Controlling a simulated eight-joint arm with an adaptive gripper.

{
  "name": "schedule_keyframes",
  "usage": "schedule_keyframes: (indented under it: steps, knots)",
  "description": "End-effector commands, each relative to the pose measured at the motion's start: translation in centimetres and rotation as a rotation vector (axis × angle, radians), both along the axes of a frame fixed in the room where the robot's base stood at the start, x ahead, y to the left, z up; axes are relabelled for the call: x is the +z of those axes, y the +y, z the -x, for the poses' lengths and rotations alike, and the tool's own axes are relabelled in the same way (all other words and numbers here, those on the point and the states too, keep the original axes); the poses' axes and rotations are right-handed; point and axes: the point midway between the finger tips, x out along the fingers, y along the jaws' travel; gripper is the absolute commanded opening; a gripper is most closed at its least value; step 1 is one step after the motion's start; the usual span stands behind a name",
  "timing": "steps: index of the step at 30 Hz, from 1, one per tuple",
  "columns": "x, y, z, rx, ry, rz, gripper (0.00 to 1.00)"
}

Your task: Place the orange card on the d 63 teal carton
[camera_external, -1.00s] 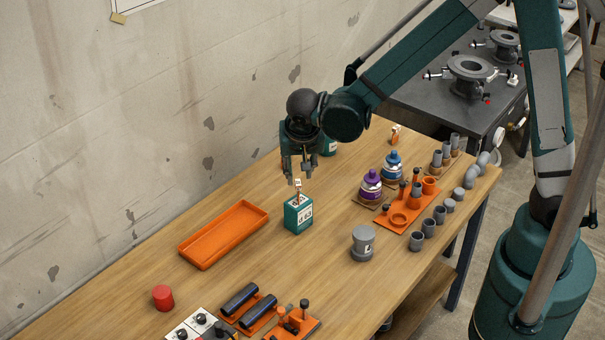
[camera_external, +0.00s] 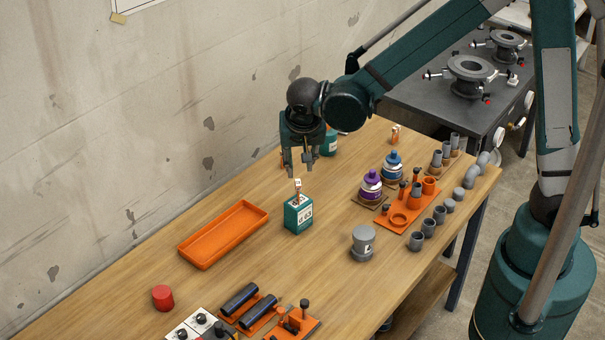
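The teal carton (camera_external: 292,221) with a white label stands upright near the middle of the table. A small orange and white card (camera_external: 297,187) stands upright at the carton's top. It appears to rest on the carton, but the exact contact is too small to tell. My gripper (camera_external: 301,172) is above the carton and card, pointing down. Its two fingers are spread apart, with nothing visible between them. The fingertips look just above the card's top.
An orange tray (camera_external: 222,234) lies left of the carton, and a grey lidded pot (camera_external: 363,244) stands to its right. Another teal container (camera_external: 329,143) is partly hidden behind my gripper. Purple (camera_external: 371,185) and blue (camera_external: 392,166) bottles stand near an orange rack (camera_external: 398,218).

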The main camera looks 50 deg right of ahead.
Motion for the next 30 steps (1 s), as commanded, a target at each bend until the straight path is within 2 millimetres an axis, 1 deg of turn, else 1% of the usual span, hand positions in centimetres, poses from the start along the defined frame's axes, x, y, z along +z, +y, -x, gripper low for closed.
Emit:
schedule_keyframes:
  steps: [11,16,22,30]
  knots:
    - [0.1,-0.1,0.0,0.002,0.000,0.000,0.24]
    - [0.8,-0.6,0.4,0.020,0.001,-0.005,0.24]
    - [2.8,-2.2,1.6,0.072,0.003,-0.014,0.24]
    - [6.1,-4.9,4.2,0.175,-0.003,-0.029,0.24]
